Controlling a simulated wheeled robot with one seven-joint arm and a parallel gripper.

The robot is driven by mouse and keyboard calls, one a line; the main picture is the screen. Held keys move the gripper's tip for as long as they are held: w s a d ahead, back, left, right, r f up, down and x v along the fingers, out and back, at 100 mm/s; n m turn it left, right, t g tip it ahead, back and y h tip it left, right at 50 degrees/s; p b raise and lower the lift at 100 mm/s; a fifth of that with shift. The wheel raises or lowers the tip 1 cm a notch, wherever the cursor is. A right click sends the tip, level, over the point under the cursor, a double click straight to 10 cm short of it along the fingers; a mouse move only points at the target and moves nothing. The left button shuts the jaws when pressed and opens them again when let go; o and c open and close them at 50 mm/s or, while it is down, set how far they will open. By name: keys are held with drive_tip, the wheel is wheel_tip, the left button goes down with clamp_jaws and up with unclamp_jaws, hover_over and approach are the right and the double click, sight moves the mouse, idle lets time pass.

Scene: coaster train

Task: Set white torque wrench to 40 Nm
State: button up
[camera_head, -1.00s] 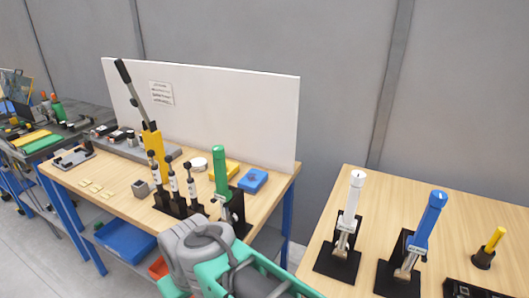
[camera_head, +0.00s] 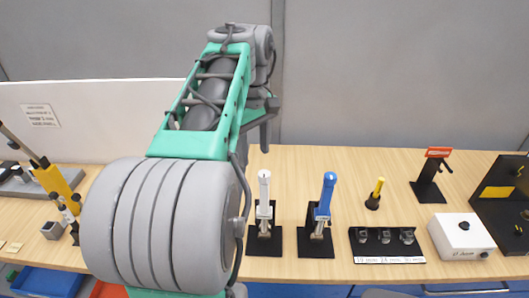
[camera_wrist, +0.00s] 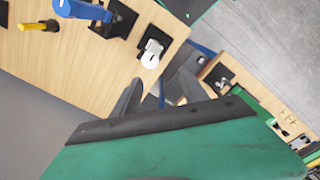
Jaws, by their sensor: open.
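The white torque wrench (camera_head: 264,190) stands upright in a black stand on the wooden bench in the head view. Its white round end (camera_wrist: 150,58) shows in the wrist view, just beyond the fingers. My gripper (camera_wrist: 161,80) has its two dark fingers apart with nothing between them. In the head view my raised arm fills the left middle, and its end hangs above and behind the white wrench; the fingers are hard to make out there. The wrench's setting cannot be read.
A blue torque wrench (camera_head: 325,195) stands close to the right. Further right are a yellow-handled tool (camera_head: 377,190), a tray of small black parts (camera_head: 385,241), a red-topped stand (camera_head: 430,183) and a white box with a black knob (camera_head: 462,236). Bench between them is clear.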

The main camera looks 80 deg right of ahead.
sight(264, 173)
drive_tip(key=shift+s+d+r, duration=0.15)
drive_tip(key=shift+s+r, duration=0.1)
drive_tip(key=shift+s, duration=0.3)
drive_tip(key=shift+s+d+r, duration=0.1)
drive_tip(key=shift+s+r, duration=0.1)
drive_tip(key=shift+s, duration=0.35)
drive_tip(key=shift+s+f+b, duration=0.15)
drive_tip(key=shift+f+b, duration=0.1)
drive_tip(key=shift+b, duration=0.1)
wheel_tip(264, 173, down, 8)
drive_tip(key=b, duration=0.7)
drive_tip(key=shift+r, duration=0.35)
clamp_jaws()
